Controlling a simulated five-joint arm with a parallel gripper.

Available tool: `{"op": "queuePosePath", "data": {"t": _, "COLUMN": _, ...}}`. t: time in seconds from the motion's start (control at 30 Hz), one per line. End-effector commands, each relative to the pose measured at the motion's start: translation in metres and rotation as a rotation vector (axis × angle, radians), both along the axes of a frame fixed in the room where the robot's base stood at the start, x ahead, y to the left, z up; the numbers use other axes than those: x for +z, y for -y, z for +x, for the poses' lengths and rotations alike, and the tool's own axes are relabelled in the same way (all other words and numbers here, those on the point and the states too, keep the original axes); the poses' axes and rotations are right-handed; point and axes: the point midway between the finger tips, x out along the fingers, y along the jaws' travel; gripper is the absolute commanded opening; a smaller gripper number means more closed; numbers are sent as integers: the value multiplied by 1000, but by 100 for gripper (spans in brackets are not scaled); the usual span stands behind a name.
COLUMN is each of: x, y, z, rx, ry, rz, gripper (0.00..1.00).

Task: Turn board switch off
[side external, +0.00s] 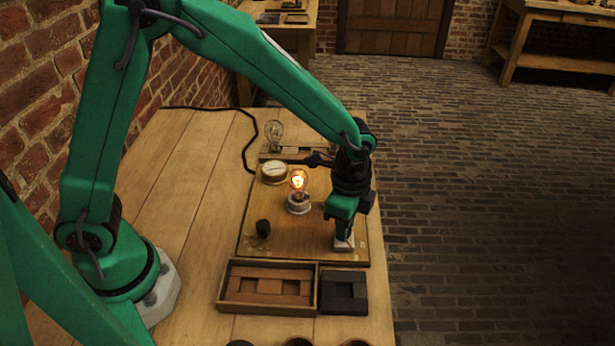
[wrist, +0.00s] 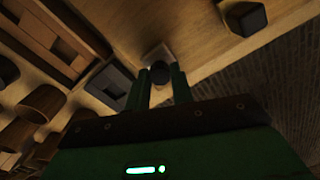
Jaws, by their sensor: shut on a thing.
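The wooden board (side external: 255,203) lies on the table and carries a lit bulb (side external: 298,181) in a pale round holder. The board switch (side external: 344,244) has a pale square base at the board's near right corner. My gripper (side external: 343,232) points down over it and hides most of its top. In the wrist view, the dark round knob (wrist: 171,73) of the switch shows between the tips of my gripper (wrist: 162,84). The fingers are shut on this knob. The pale switch base (wrist: 155,53) shows just beyond it. Which way the switch is turned cannot be told.
A clear unlit bulb (side external: 274,133) stands behind. A wooden tray (side external: 222,290) and a dark slotted block (side external: 343,305) lie in front. The table's left side is clear.

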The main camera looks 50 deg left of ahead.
Motion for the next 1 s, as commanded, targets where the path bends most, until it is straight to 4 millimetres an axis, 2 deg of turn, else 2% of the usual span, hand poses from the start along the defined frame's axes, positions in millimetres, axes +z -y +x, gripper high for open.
{"op": "queuePosePath", "data": {"t": 0.37, "x": 1, "y": 0, "z": 0, "rx": 204, "ry": 0, "rz": 0, "gripper": 0}}
{"op": "queuePosePath", "data": {"t": 1.0, "x": 1, "y": 0, "z": 0, "rx": 787, "ry": 0, "rz": -1, "gripper": 0}}
